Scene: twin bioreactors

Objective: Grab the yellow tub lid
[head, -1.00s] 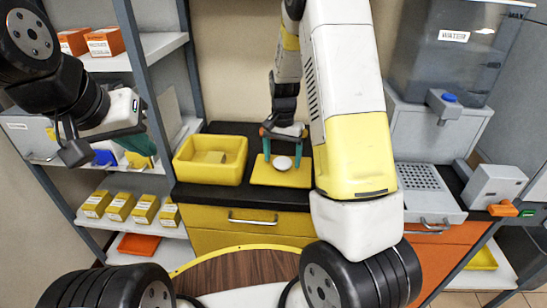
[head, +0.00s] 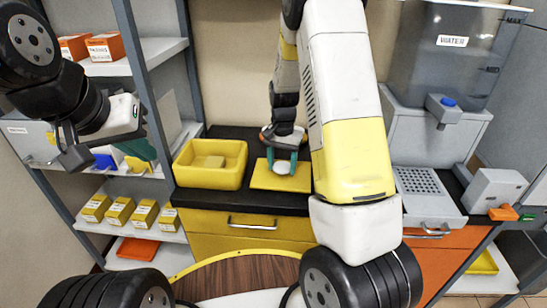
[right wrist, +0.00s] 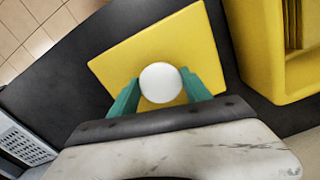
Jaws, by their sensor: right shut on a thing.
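The yellow tub lid (head: 261,177) is a flat yellow square with a round white knob (right wrist: 160,82) in its middle. It lies on the black counter to the right of the open yellow tub (head: 184,165). My right gripper (head: 284,168) is above the lid, shut on the knob. In the right wrist view its teal fingers (right wrist: 162,92) press the knob from both sides. I see no clear gap between lid and counter. My left gripper (head: 110,145) is off at the left, in front of the shelves; its finger opening is not clear.
The yellow tub, holding a small yellow block (head: 209,161), stands close beside the lid. A shelf rack (head: 155,110) with yellow boxes (head: 119,211) is at the left. A water tank (head: 445,60) and a grey perforated tray (head: 422,184) are at the right.

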